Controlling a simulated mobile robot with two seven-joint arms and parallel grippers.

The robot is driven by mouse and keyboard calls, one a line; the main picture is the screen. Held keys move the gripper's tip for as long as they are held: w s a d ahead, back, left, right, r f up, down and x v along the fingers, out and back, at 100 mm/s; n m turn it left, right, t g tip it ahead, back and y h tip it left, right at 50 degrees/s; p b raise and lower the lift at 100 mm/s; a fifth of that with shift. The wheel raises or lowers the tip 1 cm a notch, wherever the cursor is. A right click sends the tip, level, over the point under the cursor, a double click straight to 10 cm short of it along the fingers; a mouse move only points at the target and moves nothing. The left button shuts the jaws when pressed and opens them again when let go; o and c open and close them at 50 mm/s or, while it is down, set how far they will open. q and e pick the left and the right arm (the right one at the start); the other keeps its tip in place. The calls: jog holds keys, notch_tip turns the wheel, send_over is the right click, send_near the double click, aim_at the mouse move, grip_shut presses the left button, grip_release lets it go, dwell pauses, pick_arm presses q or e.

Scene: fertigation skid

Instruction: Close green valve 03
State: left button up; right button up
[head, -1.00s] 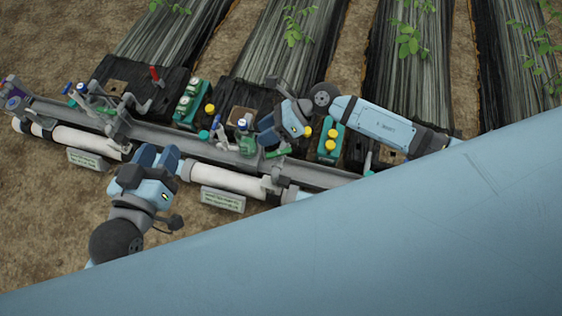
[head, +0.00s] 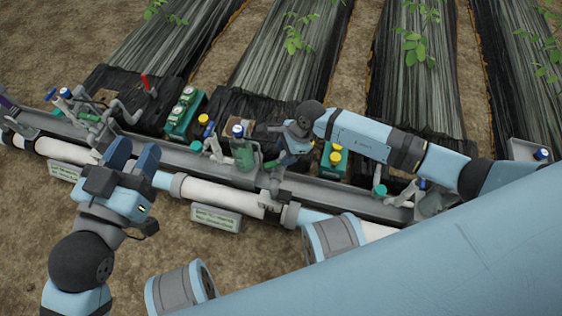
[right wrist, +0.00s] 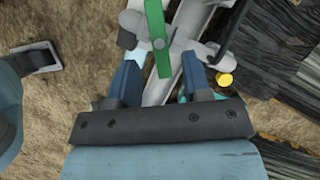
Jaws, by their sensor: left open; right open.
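A green valve handle (right wrist: 158,38) stands lengthwise in the right wrist view, with a round pivot, on a grey pipe fitting. My right gripper (right wrist: 160,80) is open, and the handle's lower end lies between its blue fingertips with no visible grip. In the head view my right gripper (head: 283,157) points down at the skid's middle, by a green lever (head: 271,163) it partly hides. My left gripper (head: 134,158) is open and empty over the white pipe at left. Another green lever (head: 88,117) sits further left. I cannot read which valve is 03.
A long grey rail (head: 180,157) and a white pipe (head: 230,192) run across the skid. Label plates (head: 215,219) hang in front. A green block with gauges (head: 184,112), a green canister (head: 243,152) and yellow caps (head: 336,158) stand close by. Bare soil lies in front.

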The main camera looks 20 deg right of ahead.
aim_at(279, 165)
jog(key=shift+b+x, duration=0.6)
jog(key=shift+x, duration=1.25)
pick_arm(q)
jog(key=shift+w+a+r+m+t, duration=0.1)
jog(key=shift+w+a+m+t, duration=0.2)
jog(key=shift+m, duration=0.3)
